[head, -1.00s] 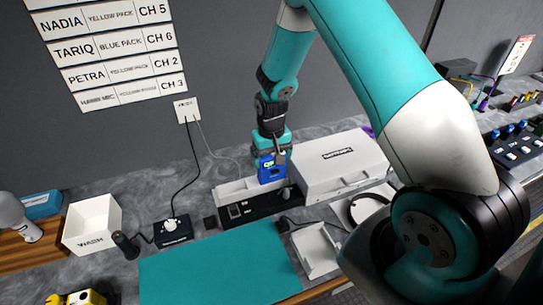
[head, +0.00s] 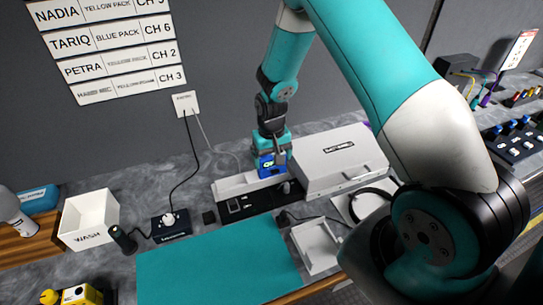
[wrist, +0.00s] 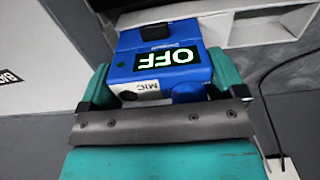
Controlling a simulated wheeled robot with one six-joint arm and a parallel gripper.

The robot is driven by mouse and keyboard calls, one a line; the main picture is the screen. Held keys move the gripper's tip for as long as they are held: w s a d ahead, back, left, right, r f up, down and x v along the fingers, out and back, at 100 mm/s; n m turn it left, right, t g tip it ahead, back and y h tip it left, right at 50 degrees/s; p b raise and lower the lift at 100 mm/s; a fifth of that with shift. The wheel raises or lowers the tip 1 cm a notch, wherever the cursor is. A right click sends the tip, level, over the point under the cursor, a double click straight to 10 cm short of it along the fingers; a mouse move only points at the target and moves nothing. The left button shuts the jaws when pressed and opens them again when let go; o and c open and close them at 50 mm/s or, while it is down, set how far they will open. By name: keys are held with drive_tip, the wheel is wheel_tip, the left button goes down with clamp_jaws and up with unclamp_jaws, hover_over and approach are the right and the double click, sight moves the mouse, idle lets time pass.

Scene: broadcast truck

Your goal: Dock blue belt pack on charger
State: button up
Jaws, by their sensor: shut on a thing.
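The blue belt pack (head: 268,167) is held by my gripper (head: 272,160) at the charger. In the wrist view the blue belt pack (wrist: 162,60) shows an "OFF" display and a "MIC" label, with my gripper's teal fingers (wrist: 160,88) on both sides of it. The charger (head: 252,203) is a black unit with a white back part, on the counter behind the teal mat. The pack is upright over the charger's right part. Whether its bottom touches a slot is hidden.
A white case (head: 340,160) stands close on the right of the charger. A white open tray (head: 318,248) lies in front of it. A teal mat (head: 215,262) is clear in front. A white "WASH" bin (head: 88,220) and a black box with a cable (head: 170,225) are at left.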

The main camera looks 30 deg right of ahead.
drive_tip(key=shift+f+b, duration=0.35)
drive_tip(key=shift+f, duration=0.25)
drive_tip(key=o, duration=0.8)
drive_tip(key=shift+c, duration=0.2)
wheel_tip(320, 180, up, 18)
drive_tip(key=b, duration=0.3)
drive_tip(key=shift+f+b, duration=0.25)
drive_tip(key=shift+b, duration=0.05)
drive_tip(key=shift+a, duration=0.1)
drive_tip(key=s+a+r+n+y, duration=0.1)
drive_tip(key=s+a+r+n, duration=0.1)
drive_tip(key=s+a, duration=0.4)
drive_tip(key=s+a+r+n+y, duration=0.1)
drive_tip(key=s+a+r+n, duration=0.2)
drive_tip(key=s, duration=0.8)
drive_tip(key=s+a+r+n+y, duration=0.2)
drive_tip(key=s+a+r+n, duration=0.1)
drive_tip(key=s+a, duration=0.5)
drive_tip(key=shift+s+a+n, duration=0.35)
drive_tip(key=shift+n, duration=0.45)
